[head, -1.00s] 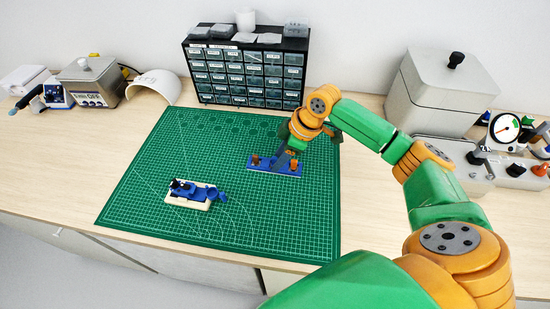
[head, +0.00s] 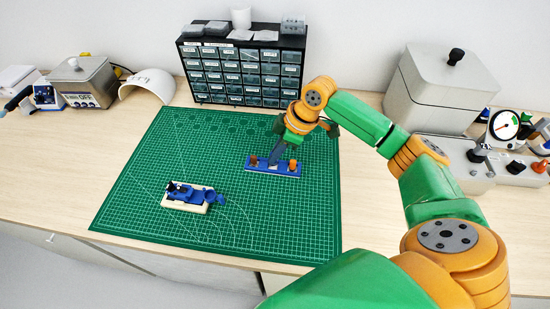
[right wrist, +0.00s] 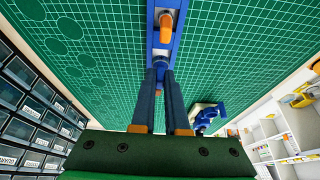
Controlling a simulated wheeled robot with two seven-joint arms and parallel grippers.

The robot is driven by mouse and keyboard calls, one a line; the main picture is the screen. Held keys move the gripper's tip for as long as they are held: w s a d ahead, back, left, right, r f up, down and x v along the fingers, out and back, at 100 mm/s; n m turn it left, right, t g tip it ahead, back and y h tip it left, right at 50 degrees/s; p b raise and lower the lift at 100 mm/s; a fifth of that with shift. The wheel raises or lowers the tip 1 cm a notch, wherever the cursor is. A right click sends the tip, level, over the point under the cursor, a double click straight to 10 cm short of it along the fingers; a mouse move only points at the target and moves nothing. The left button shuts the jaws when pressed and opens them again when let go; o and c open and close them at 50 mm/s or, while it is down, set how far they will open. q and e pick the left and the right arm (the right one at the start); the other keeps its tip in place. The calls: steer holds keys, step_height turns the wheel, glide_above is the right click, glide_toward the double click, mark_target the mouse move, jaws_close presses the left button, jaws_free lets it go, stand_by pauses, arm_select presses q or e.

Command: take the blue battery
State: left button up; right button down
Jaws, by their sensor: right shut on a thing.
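A narrow blue tray (head: 284,172) lies on the green cutting mat, with an orange piece (head: 293,164) standing at its right end and another at its left. My right gripper (head: 275,158) reaches down to the middle of the tray. In the right wrist view its two fingers (right wrist: 160,66) are shut on a small piece, mostly hidden between the tips; it appears to be the blue battery. The tray (right wrist: 152,40) and an orange piece (right wrist: 166,27) show just beyond. A cream block with a blue device (head: 190,197) lies apart to the left. My left gripper is not in view.
A black drawer cabinet (head: 243,70) stands behind the mat (head: 215,140). A grey lidded box (head: 440,90) and a gauge unit (head: 504,125) stand right; a metal bath (head: 85,80) and white cover (head: 150,83) stand left. The mat's front is clear.

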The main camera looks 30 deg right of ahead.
steer(key=s+a+r+p, duration=0.2)
steer(key=a+r, duration=1.2)
steer(key=shift+r, duration=0.1)
stand_by(0.4)
